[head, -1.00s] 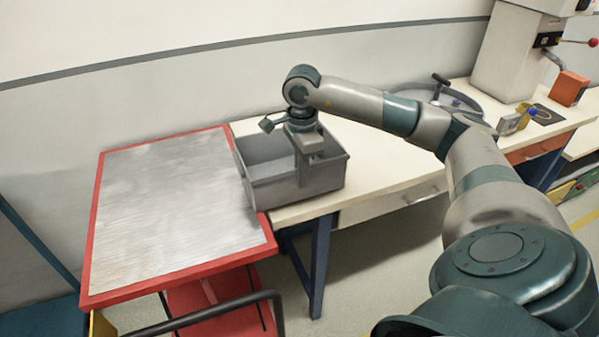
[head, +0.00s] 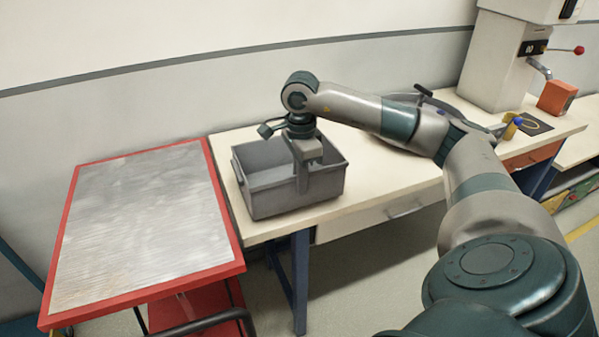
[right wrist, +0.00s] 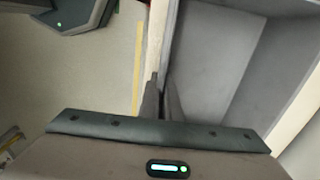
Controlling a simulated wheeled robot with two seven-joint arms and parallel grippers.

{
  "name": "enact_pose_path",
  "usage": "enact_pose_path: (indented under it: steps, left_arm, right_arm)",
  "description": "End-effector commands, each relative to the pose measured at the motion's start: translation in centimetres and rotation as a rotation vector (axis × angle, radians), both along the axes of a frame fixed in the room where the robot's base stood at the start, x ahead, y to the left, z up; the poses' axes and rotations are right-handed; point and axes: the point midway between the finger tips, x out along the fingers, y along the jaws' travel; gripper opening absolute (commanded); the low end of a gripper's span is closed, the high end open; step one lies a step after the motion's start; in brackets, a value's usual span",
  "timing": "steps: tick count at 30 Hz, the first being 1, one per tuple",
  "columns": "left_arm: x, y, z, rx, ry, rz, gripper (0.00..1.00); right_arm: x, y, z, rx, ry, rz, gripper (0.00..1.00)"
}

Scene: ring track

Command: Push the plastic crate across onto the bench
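The plastic crate (head: 268,200) is grey, open-topped and empty as far as I can see. It stands upright on the left end of the cream-topped bench (head: 375,180), close to the bench's left edge. My right gripper (head: 303,178) comes down from above at the crate's near wall. In the right wrist view its fingers (right wrist: 161,95) are close together, one on each side of the crate wall (right wrist: 170,45), and look shut on it. The lower fingers are partly hidden in the head view. My left gripper is out of view.
A red cart (head: 228,232) with a bare metal top stands left of the bench, clear of the crate. A round grey object (head: 465,105), a drill press (head: 495,60) and an orange box (head: 556,97) are further right.

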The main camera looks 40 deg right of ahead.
Motion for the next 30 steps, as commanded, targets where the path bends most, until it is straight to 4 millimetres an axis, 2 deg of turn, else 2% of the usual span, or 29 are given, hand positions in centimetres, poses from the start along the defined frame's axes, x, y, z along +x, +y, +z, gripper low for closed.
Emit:
enact_pose_path:
  steps: [11, 14, 15, 22, 30]
  left_arm:
    - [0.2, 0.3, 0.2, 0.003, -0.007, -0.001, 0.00]
    - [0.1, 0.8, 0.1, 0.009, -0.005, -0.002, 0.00]
    - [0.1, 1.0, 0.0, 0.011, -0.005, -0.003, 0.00]
    - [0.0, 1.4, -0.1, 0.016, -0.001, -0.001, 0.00]
    - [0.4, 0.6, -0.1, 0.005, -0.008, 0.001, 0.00]
  right_arm:
    - [0.1, -0.1, 0.2, -0.001, -0.004, -0.001, 0.00]
    - [0.0, -0.1, 0.2, -0.001, -0.004, -0.001, 0.23]
    - [0.0, -0.1, 0.1, 0.000, -0.003, -0.001, 0.26]
    - [0.0, -0.1, 0.1, 0.000, -0.002, -0.001, 0.26]
    - [0.1, -0.1, 1.0, -0.001, -0.004, -0.001, 0.26]
